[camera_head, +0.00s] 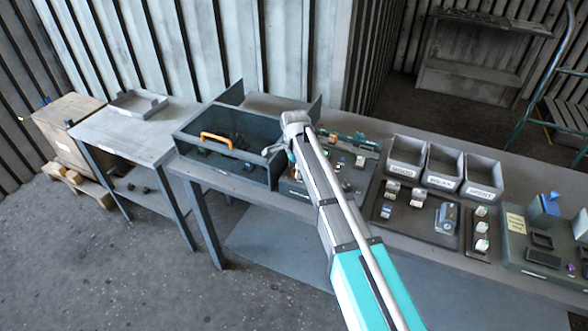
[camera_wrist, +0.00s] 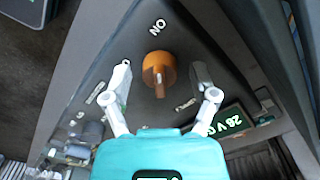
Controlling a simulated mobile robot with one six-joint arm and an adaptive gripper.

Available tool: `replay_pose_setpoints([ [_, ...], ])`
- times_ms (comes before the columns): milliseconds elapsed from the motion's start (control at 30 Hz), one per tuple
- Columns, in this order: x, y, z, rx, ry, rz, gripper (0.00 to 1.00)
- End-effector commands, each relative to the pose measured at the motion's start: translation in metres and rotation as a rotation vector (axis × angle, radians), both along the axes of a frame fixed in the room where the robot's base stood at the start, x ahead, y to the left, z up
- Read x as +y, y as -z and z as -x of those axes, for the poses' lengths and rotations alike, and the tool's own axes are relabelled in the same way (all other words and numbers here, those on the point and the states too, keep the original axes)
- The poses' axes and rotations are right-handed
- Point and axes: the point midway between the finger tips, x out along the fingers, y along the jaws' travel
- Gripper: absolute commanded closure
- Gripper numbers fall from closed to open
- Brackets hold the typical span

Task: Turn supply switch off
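The supply switch is an orange rotary knob (camera_wrist: 159,68) on a dark sloped panel (camera_wrist: 160,40) in the wrist view. An "ON" label (camera_wrist: 157,27) is printed above it in the picture. A narrow ridge on the knob runs roughly up and down in the picture. Smaller labels on either side are hard to read. My gripper (camera_wrist: 161,78) is open, one finger on each side of the knob, with visible gaps. In the head view my gripper (camera_head: 290,138) is over the bench, beside the grey open bin; my arm hides the knob there.
A green display reading "28 V" (camera_wrist: 228,121) is close to my right finger in the wrist view. In the head view, the grey bin (camera_head: 190,152) with an orange handle stands left of my arm. Labelled trays (camera_head: 443,168) and small parts are on its right.

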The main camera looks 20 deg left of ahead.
Motion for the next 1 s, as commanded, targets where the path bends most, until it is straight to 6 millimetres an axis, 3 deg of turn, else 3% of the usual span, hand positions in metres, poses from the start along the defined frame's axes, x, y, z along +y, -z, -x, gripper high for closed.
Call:
replay_pose_setpoints([
  [33, 0.0000, 0.0000, 0.0000, 0.000, 0.000, 0.000, 0.43],
  [333, -0.0001, 0.0000, -0.0001, 0.000, 0.000, 0.000, 0.99],
  [667, 0.0004, 0.0000, -0.0003, -0.001, -0.027, -0.002, 1.00],
  [1000, -0.0007, 0.0001, 0.0005, -0.001, -0.190, -0.002, 1.00],
])
